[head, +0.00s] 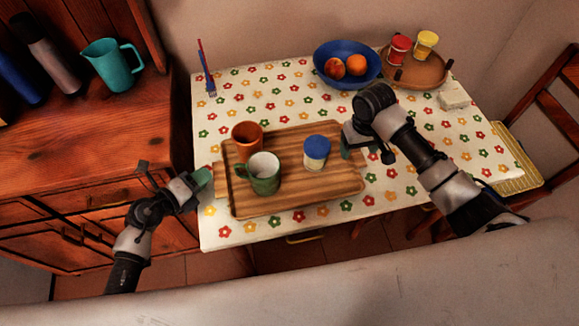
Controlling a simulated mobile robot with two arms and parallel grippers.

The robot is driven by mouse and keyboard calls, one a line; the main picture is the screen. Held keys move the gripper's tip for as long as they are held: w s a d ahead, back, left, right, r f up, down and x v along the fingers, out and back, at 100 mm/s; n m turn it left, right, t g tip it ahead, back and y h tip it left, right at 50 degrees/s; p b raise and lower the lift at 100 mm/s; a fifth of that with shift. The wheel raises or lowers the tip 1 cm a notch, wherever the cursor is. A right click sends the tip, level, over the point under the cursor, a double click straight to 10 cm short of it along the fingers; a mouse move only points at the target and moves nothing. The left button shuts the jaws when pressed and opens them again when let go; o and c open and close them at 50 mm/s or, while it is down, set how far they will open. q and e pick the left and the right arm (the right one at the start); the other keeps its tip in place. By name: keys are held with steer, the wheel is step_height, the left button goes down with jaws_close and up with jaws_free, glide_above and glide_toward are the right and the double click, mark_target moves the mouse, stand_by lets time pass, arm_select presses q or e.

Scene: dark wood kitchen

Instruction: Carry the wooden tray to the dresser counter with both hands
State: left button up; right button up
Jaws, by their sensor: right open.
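The wooden tray (285,203) lies on the flower-patterned tablecloth. On it stand an orange mug (246,135), a green mug (262,178) with a pale inside, and a white jar with a blue lid (317,152). My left gripper (205,178) is at the tray's left end, its fingertips close to the edge there; I cannot tell whether its jaws hold the tray. My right gripper (357,146) is open at the tray's right end, beside the edge. The dresser counter (100,125) is at the left.
A teal pitcher (112,66) and a grey bottle (46,55) stand on the dresser, with bare counter in front. A blue fruit bowl (345,62) and a round wooden tray (425,75) with red and yellow cups are at the table's back. A chair (545,110) stands right.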

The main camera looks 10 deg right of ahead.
mark_target(218, 167)
arm_select(q)
steer(key=shift+x, duration=1.8)
arm_select(e)
steer(key=shift+f, duration=1.8)
arm_select(q)
steer(key=shift+c, duration=0.4)
arm_select(e)
steer(key=shift+c, duration=0.5)
arm_select(q)
jaws_close()
arm_select(e)
steer(key=c, duration=0.5)
arm_select(q)
steer(key=shift+r, duration=0.1)
arm_select(e)
steer(key=c, duration=0.7)
arm_select(q)
steer(key=shift+r, duration=0.1)
arm_select(e)
steer(key=shift+w+r, duration=0.1)
